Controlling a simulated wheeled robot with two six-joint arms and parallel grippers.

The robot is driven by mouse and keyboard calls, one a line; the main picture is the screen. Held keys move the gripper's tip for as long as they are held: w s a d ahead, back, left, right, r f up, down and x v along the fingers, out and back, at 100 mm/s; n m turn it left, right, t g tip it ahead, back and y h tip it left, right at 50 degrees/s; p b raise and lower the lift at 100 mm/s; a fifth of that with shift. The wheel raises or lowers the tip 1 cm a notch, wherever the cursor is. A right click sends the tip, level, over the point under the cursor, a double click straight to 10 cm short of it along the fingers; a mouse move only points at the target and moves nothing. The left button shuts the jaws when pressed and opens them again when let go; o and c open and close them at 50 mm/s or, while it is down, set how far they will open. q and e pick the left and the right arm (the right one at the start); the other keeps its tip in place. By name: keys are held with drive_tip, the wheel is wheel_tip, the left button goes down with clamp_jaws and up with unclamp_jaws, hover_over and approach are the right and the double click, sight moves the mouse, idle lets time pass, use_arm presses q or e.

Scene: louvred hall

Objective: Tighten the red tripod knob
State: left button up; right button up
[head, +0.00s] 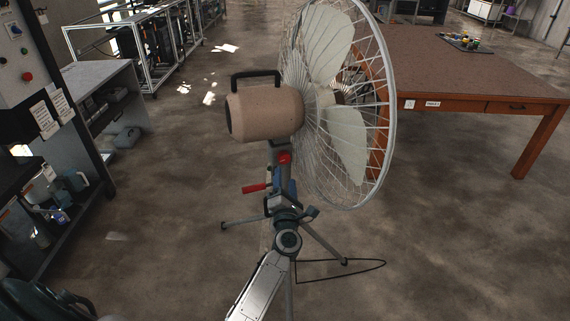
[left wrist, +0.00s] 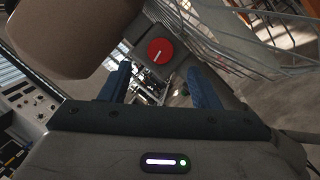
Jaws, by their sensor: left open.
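The red knob (head: 284,158) sits on the tripod post just under the tan motor housing (head: 270,114) of a large caged fan. In the left wrist view the knob (left wrist: 160,51) is a round red disc with a pale line, on a grey block. My left gripper (head: 281,186) is just below the knob in the head view. Its blue fingers (left wrist: 159,68) are open and spread to either side below the knob, with nothing between them. They look apart from the knob; the exact distance is unclear. My right gripper is not in view.
A red-gripped lever (head: 254,188) sticks out left of the post. The fan cage (head: 385,110) is close on the right. Tripod legs (head: 240,222) spread over the floor. A wooden table (head: 450,75) stands right, a shelf bench (head: 100,80) left. Floor between is mostly clear.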

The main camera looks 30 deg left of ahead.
sight(285, 159)
use_arm(q)
drive_tip(key=x, duration=0.4)
drive_tip(key=shift+w+a+r+p, duration=0.1)
drive_tip(key=shift+w+r+p, duration=0.05)
drive_tip(key=shift+w+p, duration=0.2)
drive_tip(key=shift+w+a+r, duration=0.1)
drive_tip(key=shift+w+a, duration=0.25)
drive_tip(key=shift+w, duration=0.3)
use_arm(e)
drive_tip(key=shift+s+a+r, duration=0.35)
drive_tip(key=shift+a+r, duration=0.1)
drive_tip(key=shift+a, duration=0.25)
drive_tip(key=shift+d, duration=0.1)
